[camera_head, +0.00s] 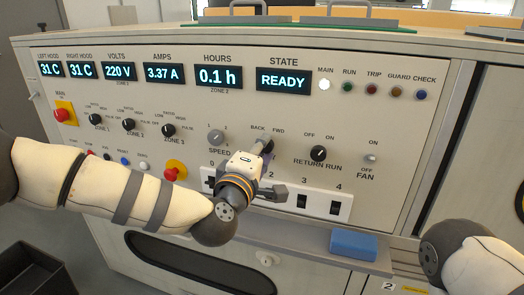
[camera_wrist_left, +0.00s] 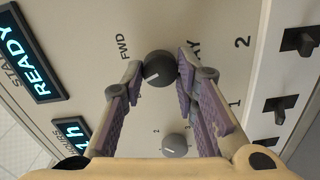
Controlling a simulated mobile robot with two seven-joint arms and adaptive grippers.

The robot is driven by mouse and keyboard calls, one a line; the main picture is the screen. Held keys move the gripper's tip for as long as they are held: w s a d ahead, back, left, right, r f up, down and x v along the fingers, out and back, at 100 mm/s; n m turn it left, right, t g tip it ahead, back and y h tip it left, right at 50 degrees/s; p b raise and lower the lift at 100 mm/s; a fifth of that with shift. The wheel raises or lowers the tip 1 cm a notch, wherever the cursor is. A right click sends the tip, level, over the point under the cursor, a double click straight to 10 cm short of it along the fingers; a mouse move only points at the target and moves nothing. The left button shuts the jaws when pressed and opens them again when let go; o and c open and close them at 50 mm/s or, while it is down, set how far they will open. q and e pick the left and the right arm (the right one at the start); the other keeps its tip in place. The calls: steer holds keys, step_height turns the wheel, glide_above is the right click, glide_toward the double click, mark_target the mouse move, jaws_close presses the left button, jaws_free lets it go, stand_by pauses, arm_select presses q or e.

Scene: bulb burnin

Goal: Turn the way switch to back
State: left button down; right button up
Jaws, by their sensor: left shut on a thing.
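The way switch is a round dark knob, seen best in the left wrist view (camera_wrist_left: 159,67). Its white mark slants to the lower left there, away from the FWD label at its upper left. The BACK label shows in the head view, above and left of the knob, but a finger hides that spot in the wrist view. My left gripper (camera_head: 266,146) is shut on the knob, with one finger on each side, as the wrist view (camera_wrist_left: 161,72) shows. In the head view the gripper hides most of the knob. My right gripper is out of view; only part of that arm shows.
The grey speed knob (camera_head: 216,137) is left of my gripper and the black return/run knob (camera_head: 318,153) is right. Rocker switches on a white strip (camera_head: 320,208) lie below. A blue block (camera_head: 353,243) rests on the grey ledge. A red stop button (camera_head: 174,172) sits near my left forearm.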

arm_select(q)
steer(key=shift+n, duration=0.8)
steer(key=c, duration=1.2)
jaws_free()
steer(key=shift+d, duration=0.1)
steer(key=shift+c, duration=0.2)
